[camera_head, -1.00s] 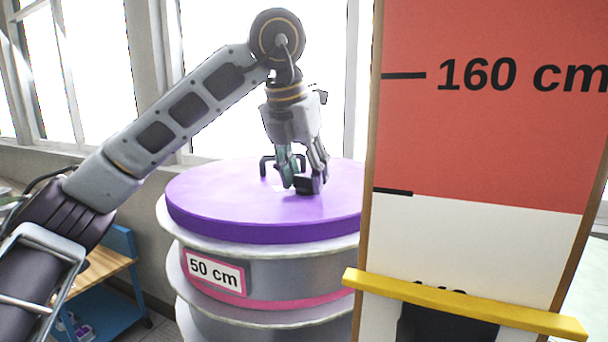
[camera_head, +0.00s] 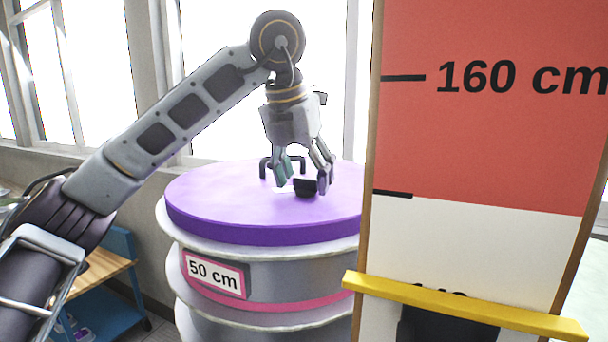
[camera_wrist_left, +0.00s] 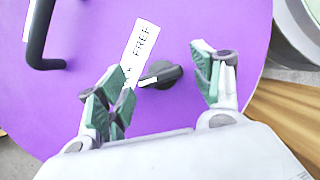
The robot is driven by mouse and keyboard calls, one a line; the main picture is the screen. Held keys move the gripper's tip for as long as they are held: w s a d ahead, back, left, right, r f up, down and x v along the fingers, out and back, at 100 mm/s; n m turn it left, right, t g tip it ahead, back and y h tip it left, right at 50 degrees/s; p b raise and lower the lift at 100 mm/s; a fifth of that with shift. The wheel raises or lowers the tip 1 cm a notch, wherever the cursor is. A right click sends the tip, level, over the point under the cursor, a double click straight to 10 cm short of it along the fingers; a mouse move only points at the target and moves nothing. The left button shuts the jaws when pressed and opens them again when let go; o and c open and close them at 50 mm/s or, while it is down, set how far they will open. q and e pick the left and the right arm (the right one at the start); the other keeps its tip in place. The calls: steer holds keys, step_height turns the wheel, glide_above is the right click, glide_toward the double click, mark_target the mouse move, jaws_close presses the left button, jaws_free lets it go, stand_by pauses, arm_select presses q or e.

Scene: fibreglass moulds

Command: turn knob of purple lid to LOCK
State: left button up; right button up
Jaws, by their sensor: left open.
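The purple lid (camera_head: 225,205) lies flat on a round grey drum. Its black knob (camera_head: 306,187) sits between the fingers of my left gripper (camera_head: 303,175), which is open. In the left wrist view, the knob (camera_wrist_left: 165,74) lies between the spread fingers (camera_wrist_left: 160,82), with a gap on both sides. A white mark on the knob points left, toward the lower part of a white label (camera_wrist_left: 140,48). FREE reads at the label's upper end; my left finger partly hides the lower word. My right gripper is not in view.
A black handle (camera_wrist_left: 38,40) stands on the lid left of the knob. A tall red and white height board (camera_head: 480,130) with a yellow bar (camera_head: 460,305) stands close on the right. A blue cart (camera_head: 120,245) is at lower left, windows behind.

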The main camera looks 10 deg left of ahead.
arm_select(q)
steer(key=v, duration=1.2)
stand_by(0.5)
steer(key=shift+s, duration=0.1)
stand_by(0.4)
